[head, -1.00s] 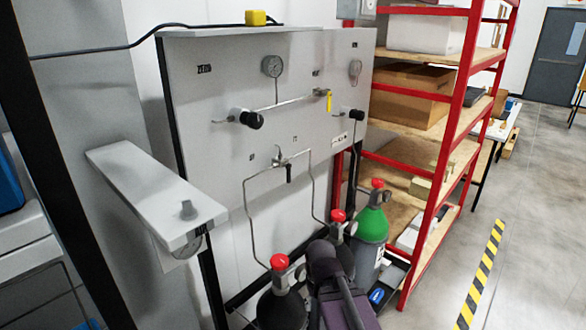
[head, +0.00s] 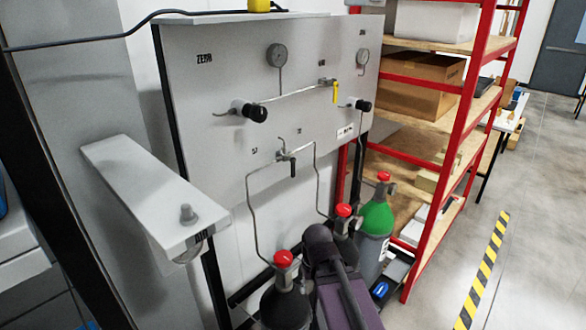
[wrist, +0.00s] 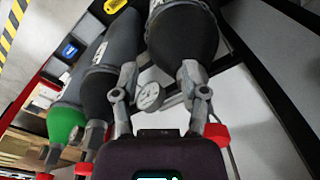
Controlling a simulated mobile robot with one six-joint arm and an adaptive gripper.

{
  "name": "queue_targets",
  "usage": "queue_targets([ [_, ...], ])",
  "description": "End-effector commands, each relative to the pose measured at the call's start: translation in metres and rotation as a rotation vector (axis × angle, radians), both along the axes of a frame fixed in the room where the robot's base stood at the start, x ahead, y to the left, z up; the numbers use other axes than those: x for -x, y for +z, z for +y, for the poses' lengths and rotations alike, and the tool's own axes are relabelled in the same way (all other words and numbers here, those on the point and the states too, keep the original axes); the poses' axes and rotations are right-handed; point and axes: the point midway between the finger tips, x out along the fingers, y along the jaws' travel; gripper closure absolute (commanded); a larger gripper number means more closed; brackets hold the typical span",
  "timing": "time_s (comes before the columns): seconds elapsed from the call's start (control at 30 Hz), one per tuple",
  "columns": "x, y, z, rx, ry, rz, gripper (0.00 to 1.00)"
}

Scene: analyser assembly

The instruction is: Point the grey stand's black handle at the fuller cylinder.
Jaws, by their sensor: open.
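The grey panel stand (head: 215,95) carries a small valve with a black handle (head: 292,167), which hangs roughly straight down between two bent pipes. The left pipe runs down toward the front dark cylinder (head: 285,308), the right one toward the middle dark cylinder (head: 345,250). Both have red knobs. In the wrist view, the front cylinder (wrist: 180,35) and middle cylinder (wrist: 103,85) lie beyond my gripper (wrist: 158,73), whose fingers are apart and empty. A round gauge (wrist: 150,97) shows between them; its reading is too small to tell. The handle is not seen there.
A green-shouldered cylinder (head: 377,218) stands at right beside a red-framed shelf (head: 460,130). Two more black knobs, a yellow lever (head: 335,92) and two gauges sit higher on the panel. A grey ledge (head: 150,190) juts out at left. The floor at right is open.

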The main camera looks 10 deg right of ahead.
Motion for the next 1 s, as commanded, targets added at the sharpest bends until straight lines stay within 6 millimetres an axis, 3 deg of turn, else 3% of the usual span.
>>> queue_targets([
  [0.27,-0.039,0.047,0.002,-0.183,0.17,-0.147,0.43],
  [0.47,-0.086,0.107,-0.003,-0.342,0.331,-0.393,0.43],
  [0.8,-0.158,0.224,-0.047,-0.409,0.489,-0.898,0.43],
  [1.0,-0.178,0.262,-0.072,-0.37,0.508,-1.073,0.43],
])
